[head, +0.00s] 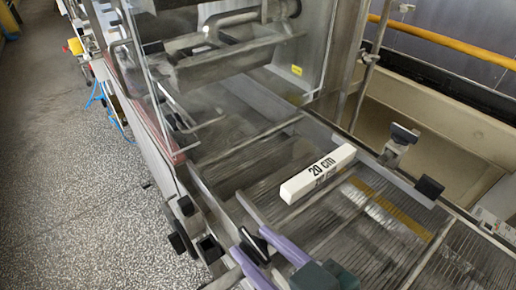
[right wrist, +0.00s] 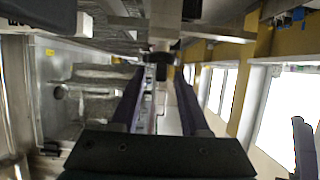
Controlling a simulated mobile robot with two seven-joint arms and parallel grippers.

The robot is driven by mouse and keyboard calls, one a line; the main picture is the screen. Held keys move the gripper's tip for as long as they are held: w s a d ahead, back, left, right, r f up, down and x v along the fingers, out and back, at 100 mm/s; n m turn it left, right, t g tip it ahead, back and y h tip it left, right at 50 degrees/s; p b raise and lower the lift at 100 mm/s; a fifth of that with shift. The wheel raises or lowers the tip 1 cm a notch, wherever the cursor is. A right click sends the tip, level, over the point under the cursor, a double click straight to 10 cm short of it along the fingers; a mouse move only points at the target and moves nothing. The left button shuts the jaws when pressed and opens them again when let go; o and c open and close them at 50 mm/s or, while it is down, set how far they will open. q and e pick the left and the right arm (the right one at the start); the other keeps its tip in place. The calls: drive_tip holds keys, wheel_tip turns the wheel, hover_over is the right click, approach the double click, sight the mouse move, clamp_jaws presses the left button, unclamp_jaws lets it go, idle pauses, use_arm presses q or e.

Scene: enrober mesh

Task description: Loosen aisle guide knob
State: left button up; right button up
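The white guide block marked "20 cm" (head: 318,173) lies across the wire mesh belt (head: 345,225). My right gripper (head: 247,241) reaches in from the bottom of the head view with two purple fingers apart. A black knob (head: 255,247) sits between these fingers, near the tips. In the right wrist view the black knob (right wrist: 162,70) also shows between the fingertips, with space visible beside it; I cannot tell whether a finger touches it. My left gripper is not seen in the head view. A purplish piece (right wrist: 303,145) at the right wrist view's edge may be its finger.
Black clamp knobs stand on the far rail (head: 405,133) (head: 430,187). More black fittings (head: 188,206) line the near rail. A clear guard panel (head: 150,85) and the enrober housing rise behind. The speckled floor (head: 75,190) at left is open.

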clamp_jaws()
idle(0.3)
